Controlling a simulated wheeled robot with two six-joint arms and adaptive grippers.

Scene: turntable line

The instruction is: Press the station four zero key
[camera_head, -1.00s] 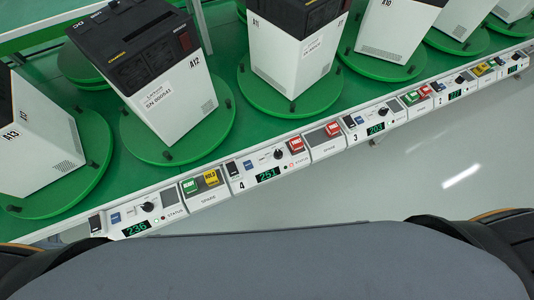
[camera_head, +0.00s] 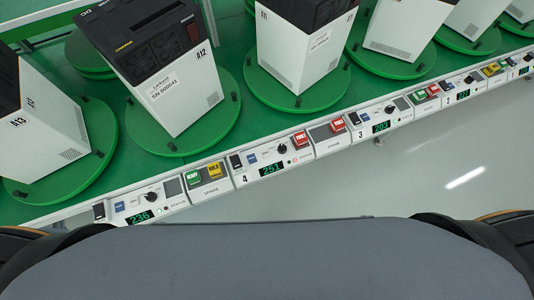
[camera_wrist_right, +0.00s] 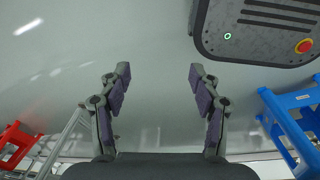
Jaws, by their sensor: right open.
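The station four panel (camera_head: 262,168) is in the head view, left of centre on the white rail. It bears the number 4, a green display (camera_head: 271,169) reading 251, a black rocker switch (camera_head: 236,160), a small blue key (camera_head: 252,158) and a black knob (camera_head: 282,149). The lettering on the blue key is too small to read. My right gripper (camera_wrist_right: 159,72) is open and empty in the right wrist view, above bare floor and away from the panel. My left gripper is not in view.
Boxes stand on green turntables (camera_head: 185,135) behind the rail. Neighbouring panels have similar displays (camera_head: 140,217), and green, yellow and red (camera_head: 300,140) buttons. The right wrist view shows a dark grey unit with a red button (camera_wrist_right: 304,46), and red and blue frames (camera_wrist_right: 290,125).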

